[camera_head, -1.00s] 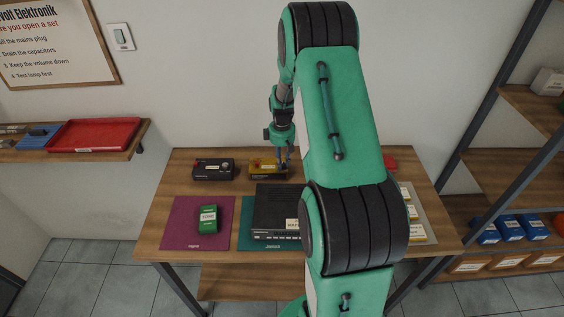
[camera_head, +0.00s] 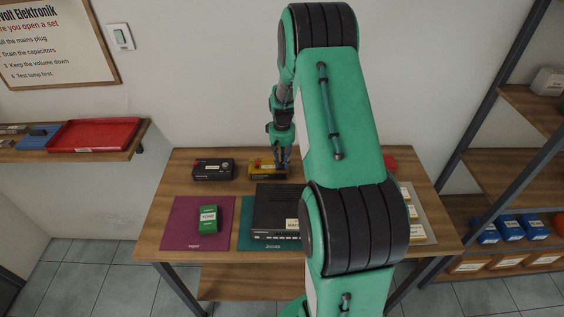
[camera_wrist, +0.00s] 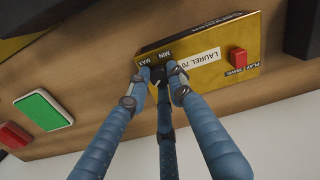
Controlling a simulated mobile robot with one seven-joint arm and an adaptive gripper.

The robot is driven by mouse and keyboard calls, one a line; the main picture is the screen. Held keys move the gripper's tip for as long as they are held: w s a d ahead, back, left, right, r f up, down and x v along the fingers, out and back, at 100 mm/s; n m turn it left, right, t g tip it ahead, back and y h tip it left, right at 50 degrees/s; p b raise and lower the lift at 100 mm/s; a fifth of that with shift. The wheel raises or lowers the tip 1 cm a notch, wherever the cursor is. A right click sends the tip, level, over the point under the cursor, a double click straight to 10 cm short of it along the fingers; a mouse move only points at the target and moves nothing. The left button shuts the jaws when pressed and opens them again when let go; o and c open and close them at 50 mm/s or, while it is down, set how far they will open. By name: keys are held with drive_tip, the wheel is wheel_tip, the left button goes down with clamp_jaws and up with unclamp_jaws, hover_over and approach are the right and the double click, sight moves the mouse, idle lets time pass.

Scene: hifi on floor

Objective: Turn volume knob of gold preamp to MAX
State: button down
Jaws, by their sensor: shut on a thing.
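The gold preamp (camera_head: 259,171) stands at the back of the bench, left of my arm; in the wrist view its gold case (camera_wrist: 216,44) carries a "LAUREL 70" label, a red switch and MIN and MAX marks. Its dark volume knob (camera_wrist: 158,74) is beside those marks, mostly hidden by my fingers. My gripper (camera_wrist: 158,79) has three blue fingers closed around the knob. In the head view, my gripper (camera_head: 282,168) reaches down to the right part of the preamp. The knob's pointer cannot be made out.
A black unit (camera_head: 212,169) stands left of the preamp. A larger black set (camera_head: 273,210) on a green mat is in front, partly behind my arm. A green box (camera_head: 207,219) sits on a purple mat (camera_head: 178,228). A red thing (camera_head: 390,163) lies to the right.

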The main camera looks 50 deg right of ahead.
sight(282, 164)
drive_tip(key=m, duration=1.2)
drive_tip(key=shift+m, duration=0.3)
drive_tip(key=c, duration=1.5)
unclamp_jaws()
drive_tip(key=shift+c, duration=0.2)
drive_tip(key=shift+r, duration=0.15)
wheel_tip(282, 164, up, 12)
